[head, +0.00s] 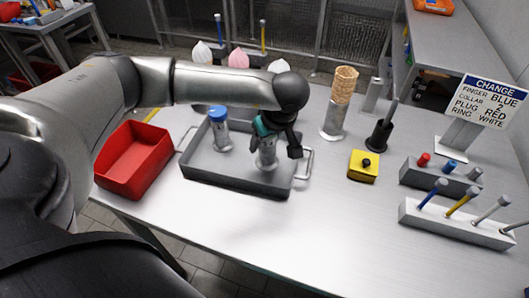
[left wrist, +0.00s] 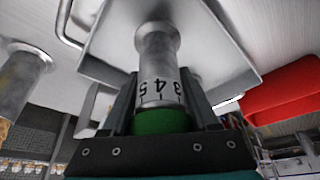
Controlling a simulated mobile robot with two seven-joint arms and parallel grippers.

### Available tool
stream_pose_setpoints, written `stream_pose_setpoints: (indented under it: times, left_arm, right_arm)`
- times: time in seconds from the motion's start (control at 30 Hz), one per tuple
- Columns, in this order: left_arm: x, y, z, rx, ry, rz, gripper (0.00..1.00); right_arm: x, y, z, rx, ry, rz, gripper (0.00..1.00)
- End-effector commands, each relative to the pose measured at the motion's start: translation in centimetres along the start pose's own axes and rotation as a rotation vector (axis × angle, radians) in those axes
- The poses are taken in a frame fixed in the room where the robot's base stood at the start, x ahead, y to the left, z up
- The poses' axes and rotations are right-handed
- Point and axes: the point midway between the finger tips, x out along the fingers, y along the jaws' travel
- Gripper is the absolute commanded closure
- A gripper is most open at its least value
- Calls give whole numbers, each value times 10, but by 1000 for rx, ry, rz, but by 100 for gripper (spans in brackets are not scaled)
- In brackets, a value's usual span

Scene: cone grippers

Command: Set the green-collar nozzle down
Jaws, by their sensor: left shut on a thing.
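The green-collar nozzle (left wrist: 158,72) is a grey metal piece with dark numbers and a flared end; its green collar (left wrist: 160,121) shows between my fingers in the left wrist view. My left gripper (left wrist: 158,104) is shut on it. In the head view my left gripper (head: 270,137) points down over the right part of a grey tray (head: 232,181), with the nozzle (head: 266,158) roughly upright below it. I cannot tell whether its flared end touches the tray floor. A blue-topped nozzle (head: 221,138) stands to its left in the tray. My right gripper is not in view.
A red bin (head: 133,158) is left of the tray. To the right are a stack of cones (head: 344,86), a dark holder (head: 380,134), a yellow block (head: 363,166), racks (head: 457,222) and a sign (head: 490,100). The table front is clear.

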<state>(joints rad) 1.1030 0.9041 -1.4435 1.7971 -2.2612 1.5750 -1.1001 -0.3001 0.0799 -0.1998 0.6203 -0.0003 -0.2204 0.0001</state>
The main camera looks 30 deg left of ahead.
Motion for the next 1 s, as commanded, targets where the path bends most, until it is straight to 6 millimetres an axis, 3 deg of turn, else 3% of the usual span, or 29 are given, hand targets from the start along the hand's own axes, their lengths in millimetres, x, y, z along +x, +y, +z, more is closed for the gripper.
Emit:
stream_pose_setpoints:
  times: [0.23,0.63,0.67,0.9,1.0]
  left_arm:
    - [34,-1,14,0,-1,-3,100]
    - [39,0,16,0,0,0,100]
    - [39,-1,17,1,-1,-2,37]
    - [38,-1,16,1,-1,-2,10]
    - [38,-1,16,1,-1,-2,9]
  right_arm:
    - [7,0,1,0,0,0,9]
    - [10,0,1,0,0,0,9]
    - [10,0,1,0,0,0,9]
    - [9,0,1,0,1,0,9]
    - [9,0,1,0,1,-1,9]
